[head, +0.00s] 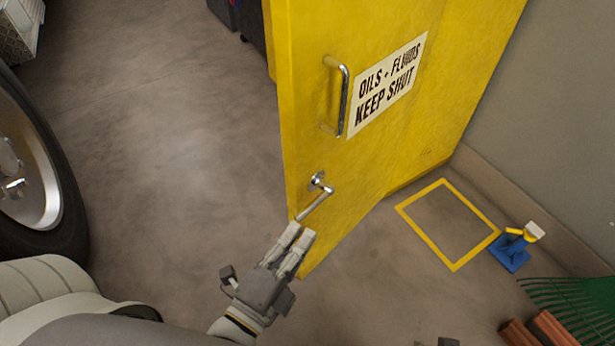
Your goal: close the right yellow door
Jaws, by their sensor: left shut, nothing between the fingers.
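The yellow door (390,130) stands ajar in the head view, its free edge on the left reaching out over the floor. It carries a sign (388,84) reading "OILS + FLUIDS KEEP SHUT", a bar handle (343,98) and a lower lever (318,203). My left gripper (297,238) is shut and empty, in front of the door's lower edge just below the lever. I cannot tell whether its fingertips touch the door. My right gripper is not clearly visible.
A wheel (27,170) stands at the left. A yellow floor square (450,224), a blue item (511,252) and a green rake head (570,300) lie at the right, near the grey wall (555,130). The floor left of the door is clear.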

